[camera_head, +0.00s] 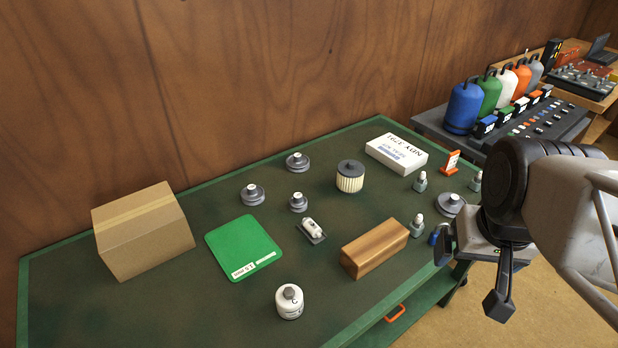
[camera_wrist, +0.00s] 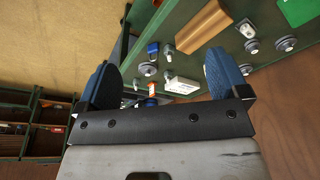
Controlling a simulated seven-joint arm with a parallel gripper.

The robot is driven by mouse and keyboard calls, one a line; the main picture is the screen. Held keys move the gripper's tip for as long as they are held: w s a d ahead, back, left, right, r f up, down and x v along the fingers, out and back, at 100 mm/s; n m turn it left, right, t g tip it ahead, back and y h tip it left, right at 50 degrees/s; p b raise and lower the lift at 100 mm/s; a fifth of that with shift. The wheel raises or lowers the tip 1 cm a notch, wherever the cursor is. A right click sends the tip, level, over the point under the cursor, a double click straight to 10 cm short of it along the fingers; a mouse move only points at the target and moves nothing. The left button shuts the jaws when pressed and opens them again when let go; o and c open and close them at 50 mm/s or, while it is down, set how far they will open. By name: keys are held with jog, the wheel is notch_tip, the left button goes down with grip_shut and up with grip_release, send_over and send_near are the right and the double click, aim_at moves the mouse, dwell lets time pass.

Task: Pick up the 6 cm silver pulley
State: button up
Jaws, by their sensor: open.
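Several grey-silver pulleys lie on the green bench. One pulley (camera_head: 297,163) is at the back, another (camera_head: 252,195) is left of it by the green mat, and a smaller one (camera_head: 298,202) is in front. A wide pulley (camera_head: 451,204) lies at the right, partly hidden by my arm. No sizes are readable, so I cannot tell which is 6 cm. My gripper (camera_head: 470,275) is at the bench's right edge, away from the smaller pulley. In the wrist view my gripper (camera_wrist: 164,76) is open with nothing between its blue fingers; pulleys (camera_wrist: 286,43) show beyond.
A cardboard box (camera_head: 145,232) stands at the left, beside the green mat (camera_head: 243,247). A wooden block (camera_head: 375,248), white canister (camera_head: 289,302), ribbed filter (camera_head: 350,177), small bottles (camera_head: 417,225) and white box (camera_head: 396,153) stand around the pulleys. The bench's front left is clear.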

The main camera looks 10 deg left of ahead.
jog(key=w+a+f+m+g+y, duration=0.2)
jog(key=w+a, duration=0.3)
jog(key=w, duration=0.1)
jog(key=w+a+f+m+g+y, duration=0.1)
jog(key=w+a+f+m+y, duration=0.2)
jog(key=w, duration=0.4)
jog(key=m+g+y, duration=0.1)
jog(key=m+y, duration=0.5)
jog(key=m, duration=0.2)
send_over(298, 201)
jog(key=s+d, duration=0.5)
jog(key=d, duration=0.5)
notch_tip(298, 201, down, 14)
jog(key=w+a+f+m+y, duration=0.1)
jog(key=w+f, duration=0.1)
jog(key=w+a+f+m, duration=0.2)
jog(key=f, duration=0.1)
jog(key=w+a+f+m+t+y, duration=0.1)
jog(key=w+f, duration=0.1)
jog(key=f, duration=0.1)
jog(key=shift+w+a+f+y, duration=0.25)
jog(key=shift+w+y, duration=0.05)
jog(key=shift+x, duration=1.3)
jog(key=shift+a, duration=0.1)
